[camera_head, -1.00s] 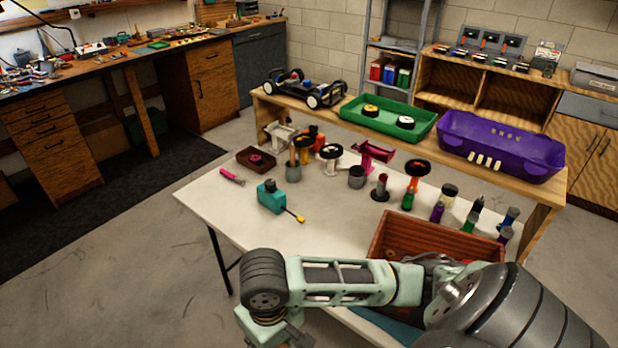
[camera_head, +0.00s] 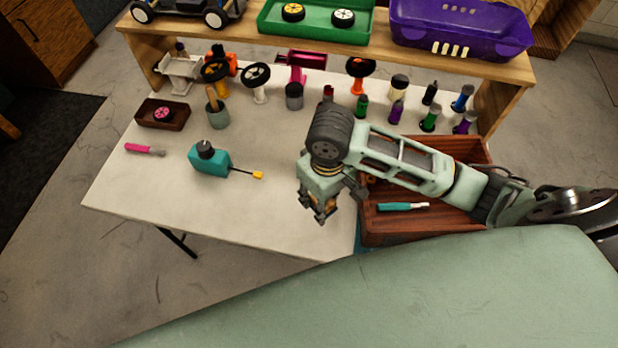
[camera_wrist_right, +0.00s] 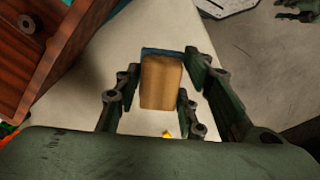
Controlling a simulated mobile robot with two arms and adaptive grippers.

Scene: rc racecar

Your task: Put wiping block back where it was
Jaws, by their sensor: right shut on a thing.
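The wiping block (camera_wrist_right: 161,82) is a tan wooden block with a blue layer along one edge. In the right wrist view it sits between the two fingers of my right gripper (camera_wrist_right: 160,95), which is shut on it. In the head view my right gripper (camera_head: 322,214) points down over the white table (camera_head: 270,225), left of the wooden crate (camera_head: 400,232). The block is mostly hidden by the fingers there. I cannot tell whether it touches the table. My left gripper is not in view.
Several wheels on stands and coloured bottles line the back. The crate holds a teal-handled tool (camera_head: 400,206). The table's front left is clear.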

